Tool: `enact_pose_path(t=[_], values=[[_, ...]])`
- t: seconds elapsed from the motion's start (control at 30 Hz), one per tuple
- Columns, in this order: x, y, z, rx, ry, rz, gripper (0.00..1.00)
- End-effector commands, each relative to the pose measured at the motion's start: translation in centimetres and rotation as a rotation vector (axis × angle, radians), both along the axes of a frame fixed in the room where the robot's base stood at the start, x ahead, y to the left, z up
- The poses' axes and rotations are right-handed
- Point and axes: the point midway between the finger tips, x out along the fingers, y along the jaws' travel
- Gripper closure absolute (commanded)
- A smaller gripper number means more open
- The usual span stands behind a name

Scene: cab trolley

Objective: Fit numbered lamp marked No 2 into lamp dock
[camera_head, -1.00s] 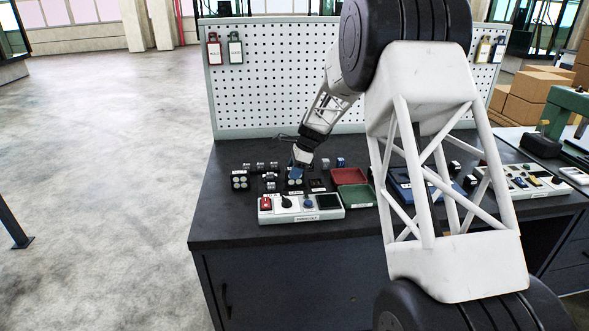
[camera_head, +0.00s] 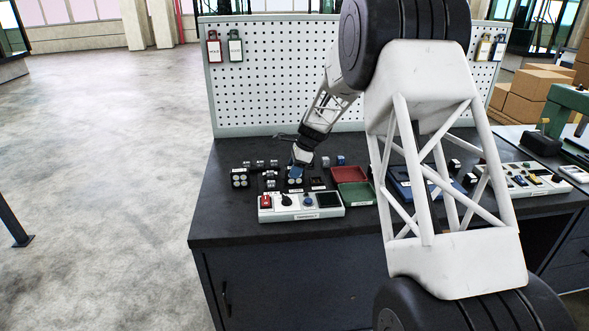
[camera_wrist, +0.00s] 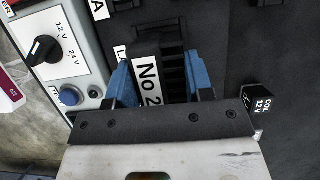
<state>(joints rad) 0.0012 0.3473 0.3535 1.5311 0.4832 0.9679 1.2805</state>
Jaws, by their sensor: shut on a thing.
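My gripper (camera_wrist: 158,70) is shut on a black block with a white label reading "No 2", the numbered lamp (camera_wrist: 148,80). The blue fingers stand on either side of it. In the head view my gripper (camera_head: 297,172) is low over the bench, just behind the grey panel; the lamp is too small to make out there. A black fitting lies at the lamp's far end in the wrist view, beside a partly hidden label starting with "L". I cannot tell whether it is the lamp dock, or whether the lamp touches it.
The grey panel (camera_head: 275,215) carries a red switch, a black knob and a blue button. A red tray (camera_head: 350,174) and a green tray (camera_head: 356,194) lie to the right. Small dark parts (camera_head: 240,178) stand at left. A block marked "COIL 12 V" (camera_wrist: 259,98) sits right of my gripper.

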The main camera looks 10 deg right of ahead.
Motion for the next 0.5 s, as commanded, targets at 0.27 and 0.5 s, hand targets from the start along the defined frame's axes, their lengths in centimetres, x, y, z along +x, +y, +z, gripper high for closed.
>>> enact_pose_path(t=[0.27,0.5], values=[[0.02,0.00,-0.02,0.000,-0.001,0.000,0.87],[0.02,0.01,-0.02,0.000,-0.001,0.000,0.51]])
